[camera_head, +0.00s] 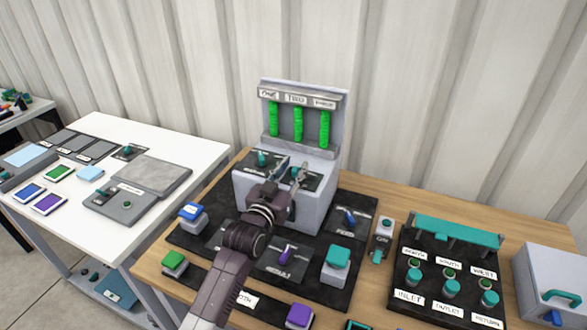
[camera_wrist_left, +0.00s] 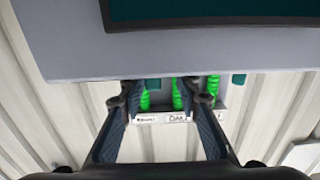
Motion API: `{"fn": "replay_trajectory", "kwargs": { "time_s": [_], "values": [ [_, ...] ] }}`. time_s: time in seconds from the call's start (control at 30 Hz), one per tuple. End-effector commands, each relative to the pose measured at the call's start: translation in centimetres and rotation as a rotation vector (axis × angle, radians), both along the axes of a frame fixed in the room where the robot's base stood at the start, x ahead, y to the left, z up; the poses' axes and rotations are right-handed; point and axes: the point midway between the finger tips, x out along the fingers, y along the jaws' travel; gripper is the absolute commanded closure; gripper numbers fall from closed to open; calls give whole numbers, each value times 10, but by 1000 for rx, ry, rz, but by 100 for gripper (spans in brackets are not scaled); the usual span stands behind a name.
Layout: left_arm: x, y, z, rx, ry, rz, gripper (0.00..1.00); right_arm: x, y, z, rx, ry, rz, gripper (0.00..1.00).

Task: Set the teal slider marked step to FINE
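A grey box-shaped unit (camera_head: 318,208) with an upright back stands in the middle of the bench. Its sloped top has two dark panels, each with a small teal control. The left one (camera_head: 262,158) shows clearly beside my gripper; the right one (camera_head: 295,178) is partly hidden behind my gripper. I cannot read "step" or "FINE" on their labels, so I cannot tell which is the step slider. My left gripper (camera_head: 292,167) is above the sloped top, fingers apart and empty. In the left wrist view the open fingers (camera_wrist_left: 165,100) have nothing between them up close. My right gripper is not in view.
Three green columns (camera_head: 298,125) stand on the unit's back. A black mat with purple (camera_head: 285,253), blue (camera_head: 349,217) and teal (camera_head: 338,257) controls surrounds it. A teal-knobbed panel (camera_head: 450,275) is at right, a white table (camera_head: 150,140) at left.

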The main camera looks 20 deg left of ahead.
Motion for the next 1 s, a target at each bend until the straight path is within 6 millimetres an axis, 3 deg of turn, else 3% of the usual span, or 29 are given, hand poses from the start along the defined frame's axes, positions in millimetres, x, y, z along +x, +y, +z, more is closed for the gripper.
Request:
{"fn": "replay_trajectory", "kwargs": {
  "time_s": [0.27,0.7,1.0],
  "values": [
    [-12,0,-1,-1,1,-1,70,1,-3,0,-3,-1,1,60],
    [-92,4,-1,-1,2,0,70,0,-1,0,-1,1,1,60],
    [-118,5,-1,-1,1,1,70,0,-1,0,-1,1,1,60]
  ]
}}
